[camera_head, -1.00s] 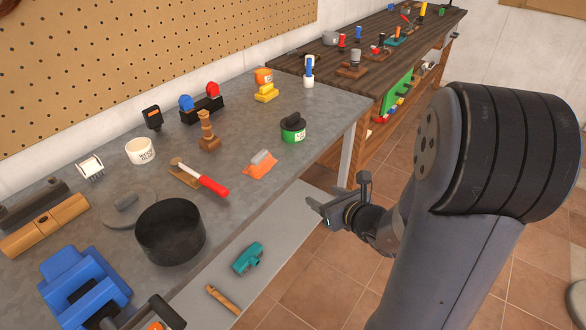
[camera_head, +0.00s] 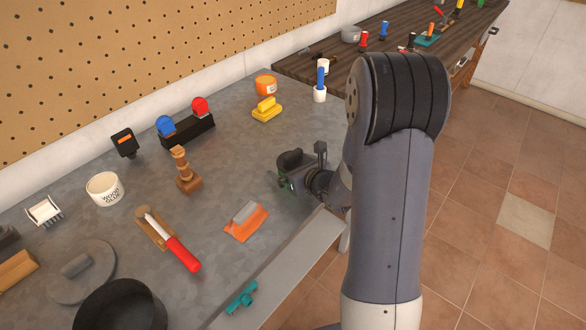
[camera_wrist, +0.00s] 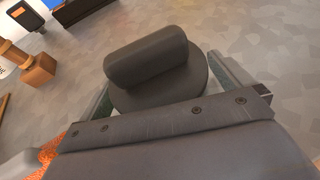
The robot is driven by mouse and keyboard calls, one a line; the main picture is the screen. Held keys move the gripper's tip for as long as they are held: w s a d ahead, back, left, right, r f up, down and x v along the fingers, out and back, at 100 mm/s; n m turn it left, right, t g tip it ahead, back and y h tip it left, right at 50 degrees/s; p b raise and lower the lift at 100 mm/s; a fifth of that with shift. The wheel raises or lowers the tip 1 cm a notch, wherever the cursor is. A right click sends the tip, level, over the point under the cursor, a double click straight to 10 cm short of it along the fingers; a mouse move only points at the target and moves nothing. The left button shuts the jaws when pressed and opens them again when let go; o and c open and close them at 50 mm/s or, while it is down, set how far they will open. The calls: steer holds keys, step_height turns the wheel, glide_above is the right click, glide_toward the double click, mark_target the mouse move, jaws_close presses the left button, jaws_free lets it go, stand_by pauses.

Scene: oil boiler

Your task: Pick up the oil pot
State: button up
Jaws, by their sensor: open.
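My gripper (camera_head: 288,180) reaches in from the right at the pot. In the wrist view my gripper's (camera_wrist: 165,75) open fingers lie one on each side of the lid. The pot's body is mostly hidden by the lid and my gripper; I cannot tell whether the fingers touch it.
An orange scraper (camera_head: 246,222) lies left of my gripper. A yellow block tool (camera_head: 267,110) and a blue-handled tool (camera_head: 320,88) stand behind. A red-handled tool (camera_head: 172,243) and a black pan (camera_head: 118,308) are further left.

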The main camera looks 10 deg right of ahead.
steer(key=shift+w, duration=0.1)
steer(key=c, duration=2.1)
steer(key=shift+o, duration=0.2)
steer(key=shift+r, duration=0.1)
